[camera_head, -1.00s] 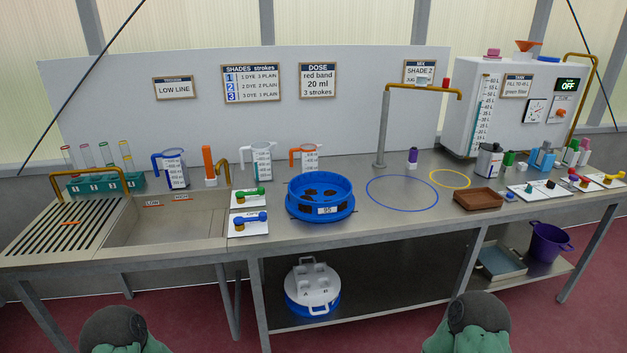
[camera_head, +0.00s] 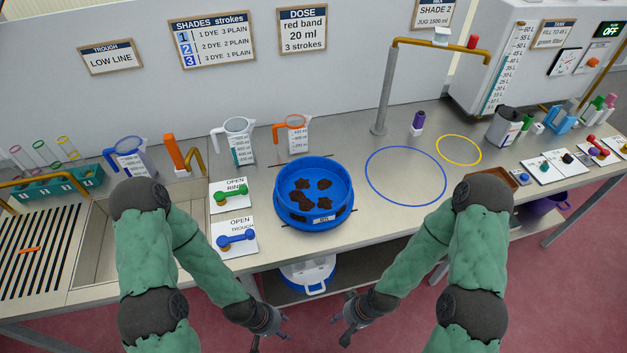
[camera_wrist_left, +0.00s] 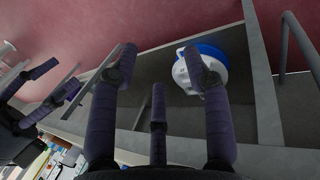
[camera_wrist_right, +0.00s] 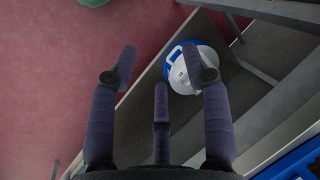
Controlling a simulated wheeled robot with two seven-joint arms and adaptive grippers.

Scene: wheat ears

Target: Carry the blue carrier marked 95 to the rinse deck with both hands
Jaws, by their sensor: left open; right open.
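The blue carrier (camera_head: 314,192) is a round tub with dark patches inside and a white label on its front, standing upright on the counter. The label is too small to read surely now. The slatted deck (camera_head: 40,245) is at the counter's far left, beside the trough. My left gripper (camera_head: 268,338) and my right gripper (camera_head: 347,322) are low in front of the counter, below the carrier and apart from it. In the left wrist view my left gripper's fingers (camera_wrist_left: 160,85) are spread and empty. In the right wrist view my right gripper's fingers (camera_wrist_right: 165,80) are also spread and empty.
A white-lidded blue tub (camera_head: 305,276) sits on the shelf below. Lever plates (camera_head: 230,196) lie left of the carrier. A blue ring (camera_head: 405,204) and a yellow ring (camera_head: 458,150) mark the counter to the right. Jugs (camera_head: 234,140) stand behind.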

